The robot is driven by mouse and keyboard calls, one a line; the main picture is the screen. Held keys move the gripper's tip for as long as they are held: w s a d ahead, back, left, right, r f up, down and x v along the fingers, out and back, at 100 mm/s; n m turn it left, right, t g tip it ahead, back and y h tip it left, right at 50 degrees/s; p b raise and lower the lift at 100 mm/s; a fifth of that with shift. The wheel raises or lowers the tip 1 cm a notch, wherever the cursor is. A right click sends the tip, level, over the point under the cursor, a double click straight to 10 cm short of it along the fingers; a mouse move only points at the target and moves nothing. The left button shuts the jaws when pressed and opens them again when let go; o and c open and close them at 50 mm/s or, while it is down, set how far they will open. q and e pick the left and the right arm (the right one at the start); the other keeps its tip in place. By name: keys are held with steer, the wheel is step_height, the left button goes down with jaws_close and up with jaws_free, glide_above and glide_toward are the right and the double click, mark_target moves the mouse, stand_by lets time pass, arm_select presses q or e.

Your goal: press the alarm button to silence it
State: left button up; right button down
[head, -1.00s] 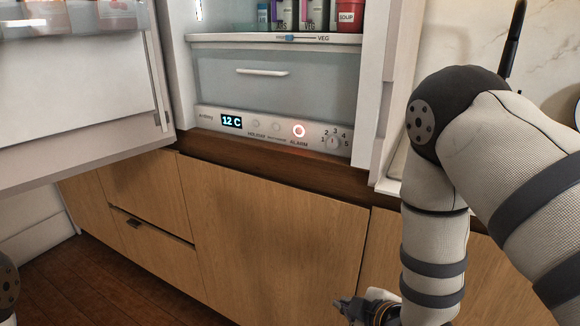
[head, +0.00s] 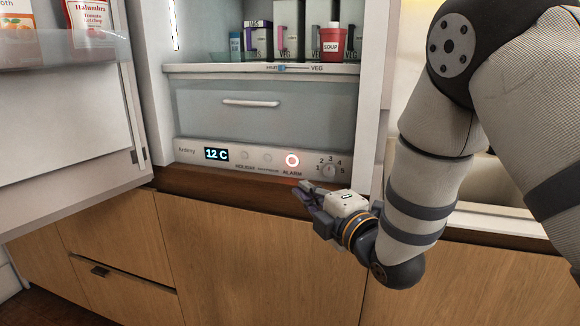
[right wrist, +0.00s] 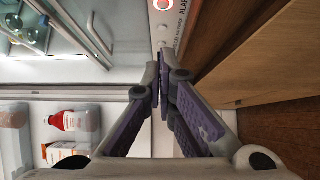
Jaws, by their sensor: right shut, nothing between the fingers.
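The alarm button (head: 292,160) is a round button with a glowing red-white ring on the fridge's lower control panel (head: 190,155), above the word ALARM. It also shows in the right wrist view (right wrist: 162,4), cut by the top edge. My right gripper (head: 302,188) is shut and empty, just below and in front of the button, apart from it in the head view. In the right wrist view its closed fingertips (right wrist: 163,50) point toward the panel, below the button in the picture. My left gripper is not in view.
The display (head: 216,154) reads 12 C. A numbered dial (head: 329,170) sits right of the button, and smaller buttons sit left. The open fridge door (head: 75,115) stands at the left. A drawer (head: 255,115) lies above the panel, wooden cabinets (head: 250,250) below.

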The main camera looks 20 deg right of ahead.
steer(key=b, duration=0.2)
glide_toward(289, 168)
steer(key=w+a+r, duration=0.2)
steer(key=a, duration=0.3)
steer(key=w+d, duration=0.1)
steer(key=w, duration=0.1)
steer(key=shift+w+d+r, duration=0.1)
steer(key=shift+w+d, duration=0.25)
steer(key=shift+w, duration=0.05)
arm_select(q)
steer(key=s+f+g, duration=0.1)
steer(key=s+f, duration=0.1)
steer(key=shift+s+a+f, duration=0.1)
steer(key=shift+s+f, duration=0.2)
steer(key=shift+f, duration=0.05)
arm_select(e)
steer(key=shift+w+d+r, duration=0.1)
steer(key=shift+w+d, duration=0.05)
steer(key=shift+w, duration=0.1)
